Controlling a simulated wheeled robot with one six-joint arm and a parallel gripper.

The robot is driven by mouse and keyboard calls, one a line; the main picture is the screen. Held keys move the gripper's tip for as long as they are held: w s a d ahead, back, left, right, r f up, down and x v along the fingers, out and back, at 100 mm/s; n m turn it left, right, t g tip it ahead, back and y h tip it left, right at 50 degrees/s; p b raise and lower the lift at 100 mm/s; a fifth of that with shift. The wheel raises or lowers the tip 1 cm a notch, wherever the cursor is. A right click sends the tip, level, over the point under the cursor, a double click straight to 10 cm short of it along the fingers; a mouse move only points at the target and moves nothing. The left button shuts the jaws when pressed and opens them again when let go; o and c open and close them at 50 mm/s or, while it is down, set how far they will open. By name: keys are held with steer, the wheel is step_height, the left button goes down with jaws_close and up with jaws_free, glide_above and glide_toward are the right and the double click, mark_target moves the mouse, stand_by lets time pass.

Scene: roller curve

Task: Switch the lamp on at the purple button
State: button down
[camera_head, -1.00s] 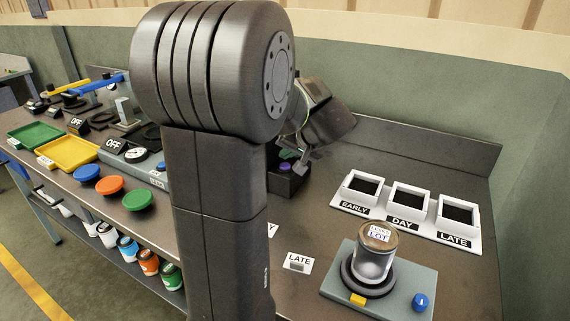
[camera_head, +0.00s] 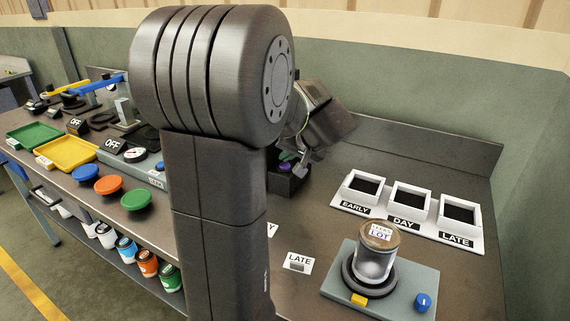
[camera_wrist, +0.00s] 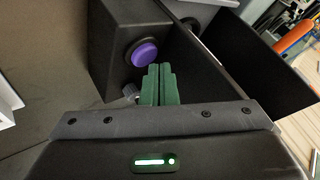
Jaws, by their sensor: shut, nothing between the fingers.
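The purple button (camera_wrist: 144,54) sits on the face of a dark box (camera_wrist: 108,30) in the wrist view. In the head view the purple button (camera_head: 285,167) is small, on the dark box (camera_head: 283,184) behind my arm. My gripper (camera_wrist: 160,68) is shut and empty, its green fingers side by side. The fingertips are just beside the button's lower right edge in the wrist view; I cannot tell whether they touch it. In the head view my gripper (camera_head: 297,161) is beside the box. I cannot make out the lamp or whether it is lit.
A jar (camera_head: 375,255) stands on a grey-blue base with a blue knob (camera_head: 423,302). White bins (camera_head: 407,206) labelled EARLY, DAY and LATE stand behind it. Trays (camera_head: 66,153) and coloured discs (camera_head: 109,185) lie to the left. A dark panel (camera_wrist: 265,75) is right of the fingers.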

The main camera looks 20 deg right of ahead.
mark_target(287, 166)
steer(key=shift+f+b, duration=0.45)
stand_by(0.4)
steer(key=shift+r, duration=0.1)
steer(key=shift+r+p, duration=0.55)
steer(key=shift+r, duration=0.3)
step_height(287, 166, up, 6)
steer(key=p, duration=0.3)
steer(key=shift+p, duration=0.35)
